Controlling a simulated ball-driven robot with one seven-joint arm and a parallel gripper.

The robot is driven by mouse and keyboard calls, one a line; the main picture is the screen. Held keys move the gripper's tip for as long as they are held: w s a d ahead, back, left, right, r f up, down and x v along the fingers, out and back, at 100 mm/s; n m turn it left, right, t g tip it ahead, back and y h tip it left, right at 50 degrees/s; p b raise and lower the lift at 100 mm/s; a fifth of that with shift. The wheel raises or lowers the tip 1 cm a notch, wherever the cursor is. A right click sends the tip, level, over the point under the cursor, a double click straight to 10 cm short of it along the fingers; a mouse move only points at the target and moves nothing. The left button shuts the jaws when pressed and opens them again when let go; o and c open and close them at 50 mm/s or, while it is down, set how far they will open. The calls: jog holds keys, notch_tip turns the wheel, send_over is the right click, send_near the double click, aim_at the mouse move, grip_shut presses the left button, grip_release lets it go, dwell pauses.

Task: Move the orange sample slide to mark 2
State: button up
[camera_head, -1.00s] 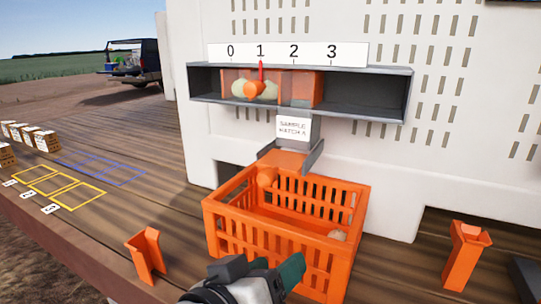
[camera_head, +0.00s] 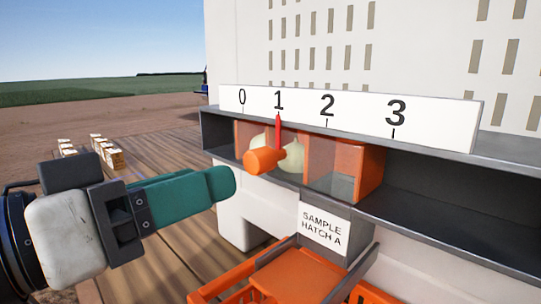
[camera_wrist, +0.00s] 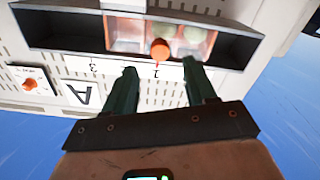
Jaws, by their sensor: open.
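The orange sample slide (camera_head: 345,172) sits in a dark shelf channel (camera_head: 450,205) below a white scale (camera_head: 300,110) marked 0 to 3. Its red pointer (camera_head: 279,128) stands at mark 1, left of mark 2 (camera_head: 327,104). An orange knob (camera_head: 262,160) sticks out from its front. Pale onions (camera_head: 291,158) show behind the knob; the right compartment looks empty. My gripper (camera_head: 222,183) is left of the knob and apart from it. In the wrist view my gripper (camera_wrist: 163,78) is open and empty, and the knob (camera_wrist: 159,49) appears beyond and between its fingertips.
A grey chute labelled SAMPLE HATCH A (camera_head: 322,227) hangs below the channel, above an orange crate (camera_head: 232,284). The channel is free right of the slide. Small boxes (camera_head: 108,152) stand far left on the wooden deck. Another orange knob (camera_wrist: 30,84) shows in the wrist view.

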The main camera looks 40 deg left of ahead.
aim_at(251, 170)
jog(key=w, duration=0.3)
jog(key=w+p, duration=0.1)
jog(key=w, duration=0.2)
jog(key=w+p, duration=0.1)
jog(key=w, duration=0.2)
jog(key=shift+d, duration=0.35)
jog(key=shift+f, duration=0.1)
grip_shut()
